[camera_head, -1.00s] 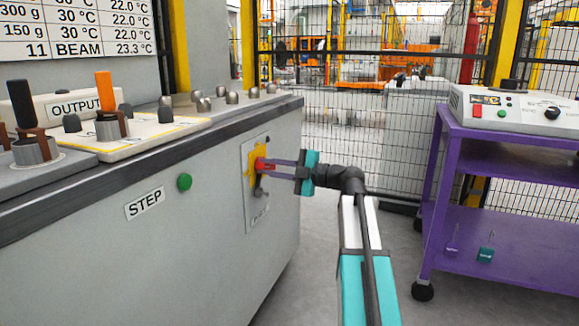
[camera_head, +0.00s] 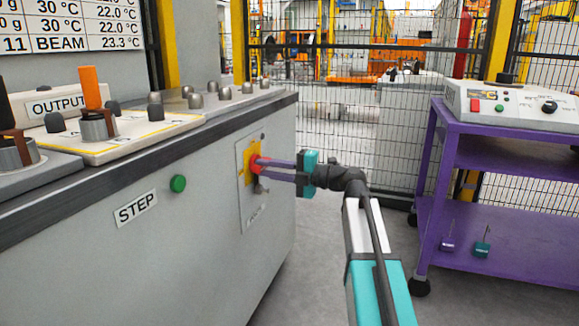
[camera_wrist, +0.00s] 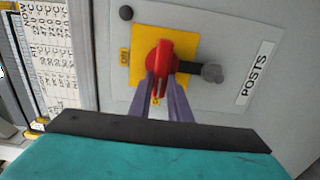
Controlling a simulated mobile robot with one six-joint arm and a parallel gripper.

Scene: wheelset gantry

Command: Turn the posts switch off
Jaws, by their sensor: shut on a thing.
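The posts switch is a red rotary knob (camera_head: 256,161) on a yellow plate (camera_wrist: 119,76), set in a grey panel on the cabinet's side. In the wrist view the red knob (camera_wrist: 161,55) has its handle pointing down the picture, between my purple fingers. An "ON" mark shows at the plate's left edge; another mark at its lower edge is mostly hidden by the fingers. My gripper (camera_head: 266,168) is shut on the red handle. The "POSTS" label (camera_wrist: 255,73) is at the right of the wrist view.
A dark hasp-like part with a grey end (camera_wrist: 211,73) sticks out beside the knob. The cabinet also bears a green button (camera_head: 178,184) and a "STEP" label (camera_head: 136,209). A purple cart (camera_head: 433,190) stands at right, with a mesh fence (camera_head: 340,120) behind.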

